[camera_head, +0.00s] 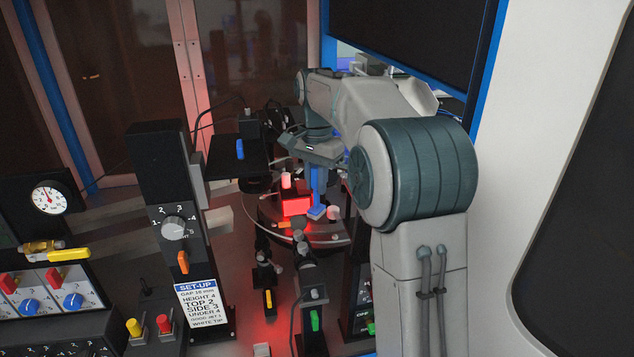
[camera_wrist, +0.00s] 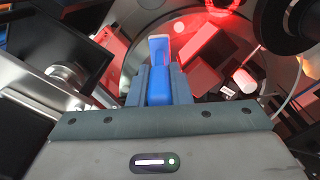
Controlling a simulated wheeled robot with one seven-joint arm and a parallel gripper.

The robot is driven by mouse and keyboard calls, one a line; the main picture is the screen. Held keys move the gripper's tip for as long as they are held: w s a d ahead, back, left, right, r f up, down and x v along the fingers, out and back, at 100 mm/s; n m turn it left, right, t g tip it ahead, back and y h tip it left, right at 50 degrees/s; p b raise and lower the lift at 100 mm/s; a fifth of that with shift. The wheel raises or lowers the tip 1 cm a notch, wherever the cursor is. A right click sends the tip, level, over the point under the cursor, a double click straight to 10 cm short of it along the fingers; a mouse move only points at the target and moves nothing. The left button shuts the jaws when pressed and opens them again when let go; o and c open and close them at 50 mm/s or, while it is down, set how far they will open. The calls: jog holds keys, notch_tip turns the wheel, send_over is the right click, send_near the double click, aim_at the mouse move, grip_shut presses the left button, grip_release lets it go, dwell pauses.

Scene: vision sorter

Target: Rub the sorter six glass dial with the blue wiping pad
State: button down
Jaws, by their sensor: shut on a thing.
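The sorter's round glass dial (camera_head: 325,239) lies flat in the middle of the head view, lit partly red. In the wrist view its curved rim and surface (camera_wrist: 190,22) show at the top. My gripper (camera_head: 318,172) points down over the dial, and its fingers (camera_wrist: 158,76) are shut on the blue wiping pad (camera_wrist: 159,88). The pad's lower end (camera_head: 316,213) is at the dial, right of a red-lit block. I cannot tell whether the pad touches the glass. My arm hides the dial's far right part.
The red-lit block (camera_head: 295,206) stands close beside the pad, with a pale cylinder (camera_head: 286,181) above it. Another pale cylinder (camera_head: 333,212) is just right. Dark sensor posts (camera_head: 309,270) crowd the front. A dark control column (camera_head: 178,229) stands at left.

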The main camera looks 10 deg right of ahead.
aim_at(315, 167)
jog(key=shift+s+a+r, duration=0.1)
jog(key=shift+a+r, duration=0.05)
jog(key=shift+r, duration=0.4)
jog(key=shift+w+a+r+p, duration=0.1)
jog(key=shift+w+r+p, duration=0.15)
jog(key=shift+r, duration=0.4)
jog(key=shift+s+r, duration=0.1)
jog(key=shift+r, duration=1.3)
jog(key=shift+s, duration=0.1)
